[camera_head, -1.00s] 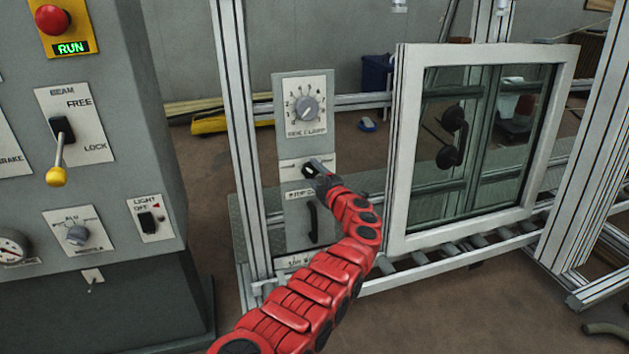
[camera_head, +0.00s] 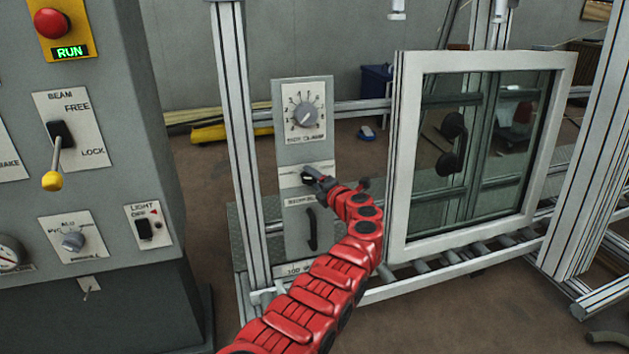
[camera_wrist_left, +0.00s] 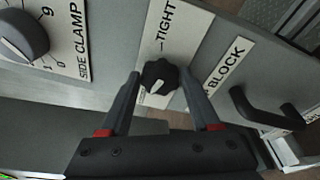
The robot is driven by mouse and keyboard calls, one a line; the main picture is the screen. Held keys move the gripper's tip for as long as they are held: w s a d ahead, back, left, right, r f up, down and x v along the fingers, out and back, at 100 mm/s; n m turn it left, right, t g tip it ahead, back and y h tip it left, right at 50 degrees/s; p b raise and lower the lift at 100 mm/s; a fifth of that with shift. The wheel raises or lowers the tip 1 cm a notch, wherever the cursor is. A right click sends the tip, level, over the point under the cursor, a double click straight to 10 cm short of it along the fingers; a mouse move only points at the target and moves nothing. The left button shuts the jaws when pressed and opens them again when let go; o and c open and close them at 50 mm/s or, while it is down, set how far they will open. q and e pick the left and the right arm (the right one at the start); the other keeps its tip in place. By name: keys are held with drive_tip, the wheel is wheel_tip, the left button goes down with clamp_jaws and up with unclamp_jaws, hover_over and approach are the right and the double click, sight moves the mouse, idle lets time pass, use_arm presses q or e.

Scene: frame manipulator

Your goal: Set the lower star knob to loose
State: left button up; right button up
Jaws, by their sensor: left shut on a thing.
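The lower star knob is small and black with a white pointer mark; it sits on a light plate in the left wrist view (camera_wrist_left: 159,75). The plate (camera_wrist_left: 174,25) reads TIGHT above the knob, and the white mark points down and slightly left, roughly away from that word. The other end of the plate is partly hidden. My left gripper (camera_head: 313,178) is at the plate in the head view, its fingers on both sides of the knob, shut on it. The fingers largely cover the knob in the head view. My right gripper is not in view.
Above is the side clamp dial (camera_head: 305,115); below is a black handle (camera_head: 312,229). A framed glass pane (camera_head: 405,165) stands close to the right of my arm. A control cabinet (camera_head: 115,45) with a yellow-tipped lever (camera_head: 52,181) is at the left.

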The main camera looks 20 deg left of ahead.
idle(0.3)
use_arm(q)
drive_tip(key=o, duration=1.4)
drive_tip(key=shift+c, duration=0.2)
drive_tip(key=p+v, duration=0.6)
drive_tip(key=v, duration=1.1)
drive_tip(key=shift+s, duration=0.25)
